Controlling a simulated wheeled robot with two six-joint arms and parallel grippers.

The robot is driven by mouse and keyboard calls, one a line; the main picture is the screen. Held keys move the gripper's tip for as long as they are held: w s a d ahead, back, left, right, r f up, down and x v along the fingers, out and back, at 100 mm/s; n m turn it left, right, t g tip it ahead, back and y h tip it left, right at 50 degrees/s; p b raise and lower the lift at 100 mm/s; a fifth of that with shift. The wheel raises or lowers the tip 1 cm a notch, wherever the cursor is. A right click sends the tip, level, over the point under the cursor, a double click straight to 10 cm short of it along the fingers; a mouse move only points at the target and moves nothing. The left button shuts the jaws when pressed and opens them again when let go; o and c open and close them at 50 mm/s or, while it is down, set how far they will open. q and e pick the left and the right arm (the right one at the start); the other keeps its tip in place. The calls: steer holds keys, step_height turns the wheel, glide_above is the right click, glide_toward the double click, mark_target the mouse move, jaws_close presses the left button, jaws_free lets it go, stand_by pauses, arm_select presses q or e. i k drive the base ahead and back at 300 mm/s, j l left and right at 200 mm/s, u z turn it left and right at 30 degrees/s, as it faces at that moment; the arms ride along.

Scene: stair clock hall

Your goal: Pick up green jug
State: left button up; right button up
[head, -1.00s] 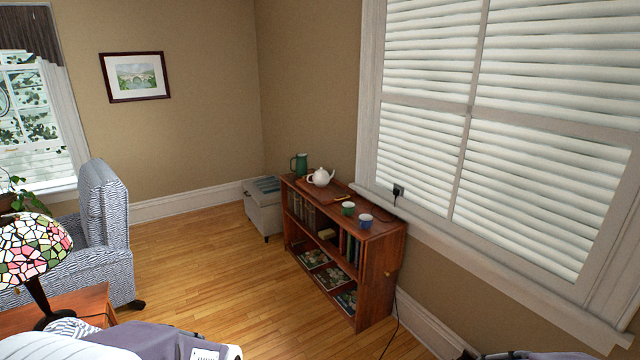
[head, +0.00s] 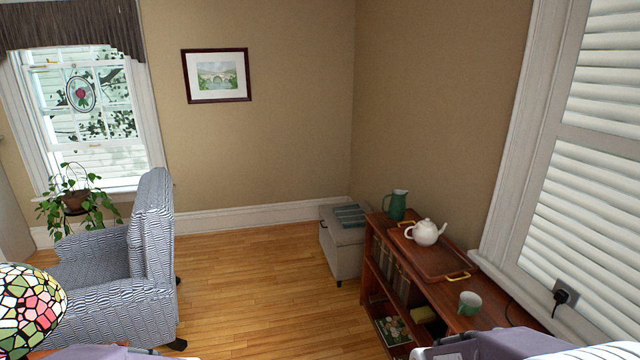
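The green jug (head: 396,205) stands upright at the far left end of the wooden bookshelf's top (head: 455,315), with its handle toward the left. A white teapot (head: 426,232) stands just in front of it on a wooden tray (head: 436,260) with brass handles. Parts of my arms show along the bottom edge, at left and right.
A pale storage box (head: 342,250) stands past the shelf's far end. A patterned armchair (head: 110,265) and stained-glass lamp (head: 30,310) are at left. The wooden floor (head: 265,290) between is clear.

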mark_target(397, 208)
steer(key=i, duration=2)
steer(key=i+z, duration=0.6)
steer(key=z, duration=0.2)
steer(key=i+j+z, duration=0.25)
steer(key=z, duration=0.2)
